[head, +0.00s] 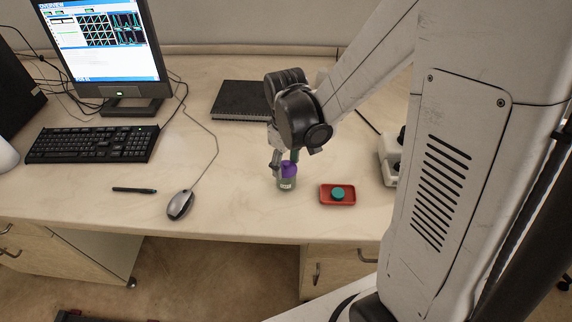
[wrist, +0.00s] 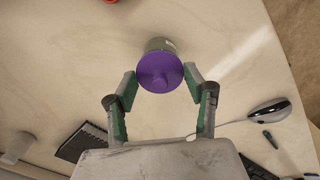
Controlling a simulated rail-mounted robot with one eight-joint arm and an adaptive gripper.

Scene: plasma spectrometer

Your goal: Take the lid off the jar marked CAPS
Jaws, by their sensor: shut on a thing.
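The jar (head: 286,185) stands upright on the desk near its front edge. It has a grey-green body and a small pale label, too small to read. Its purple lid (head: 289,168) is on top, and I see no gap between lid and jar. My gripper (head: 285,162) reaches down from above, shut on the lid. Its two fingers also show in the wrist view (wrist: 160,77), one at each side of the lid.
A red tray (head: 325,202) holding a round green piece (head: 338,193) lies right of the jar. A white device (head: 390,165) stands further right. A mouse (head: 181,204), pen (head: 134,190) and keyboard (head: 92,145) lie left. A black notebook (head: 238,101) lies behind.

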